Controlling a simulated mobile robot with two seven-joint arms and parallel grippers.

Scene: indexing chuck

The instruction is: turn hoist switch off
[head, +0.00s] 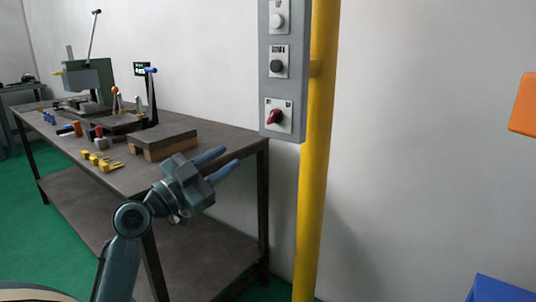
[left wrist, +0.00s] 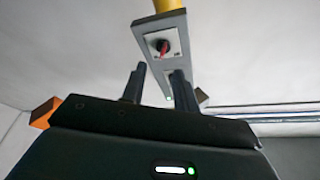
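The hoist control box (head: 270,110) is a grey panel on a yellow post. Its lowest element is a red rotary switch (head: 275,117) on a pale plate, with two round push buttons above it. My left gripper (head: 225,164) is open and empty, below and left of the switch, apart from it. In the left wrist view the red switch (left wrist: 163,47) shows beyond and above the two fingers (left wrist: 154,85), with the box seen from below. The switch's labels are too small to read. My right gripper is not in view.
The yellow post (head: 313,180) stands right of the box. A dark workbench (head: 225,138) with a machine (head: 90,82), a flat block (head: 163,142) and several small parts lies left and behind my left gripper. An orange object (head: 524,105) is at the right edge.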

